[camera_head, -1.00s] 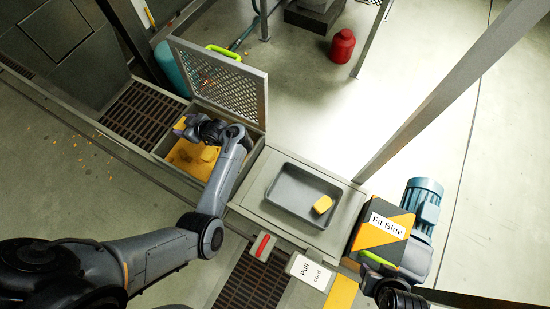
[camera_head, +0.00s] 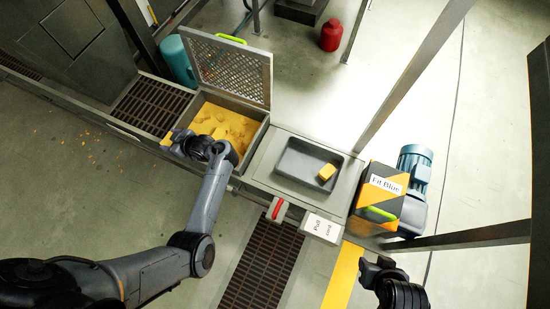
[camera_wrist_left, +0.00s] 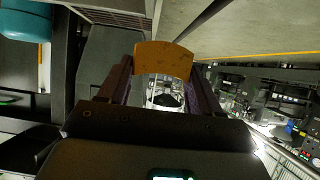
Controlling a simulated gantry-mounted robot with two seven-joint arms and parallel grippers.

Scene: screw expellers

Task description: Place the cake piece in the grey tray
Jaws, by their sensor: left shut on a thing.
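My left gripper (camera_head: 176,139) is at the front left edge of the open bin of yellow cake. In the left wrist view its two fingers (camera_wrist_left: 163,82) are shut on an orange-brown cake piece (camera_wrist_left: 164,58), which spans the gap between their tips. In the head view the held piece is mostly hidden by the gripper. The grey tray (camera_head: 290,166) lies to the right of the bin, with one yellow cake piece (camera_head: 327,172) in its right part. My right gripper (camera_head: 376,268) is at the lower right, away from the tray; its opening is unclear.
The bin (camera_head: 262,128) holds loose yellow cake, and its mesh lid (camera_head: 235,70) stands open behind it. A "Fit Blue" box (camera_head: 377,190) with a blue motor (camera_head: 414,165) stands right of the tray. A red handle (camera_head: 277,209) and a "Pull cord" sign (camera_head: 322,227) are in front.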

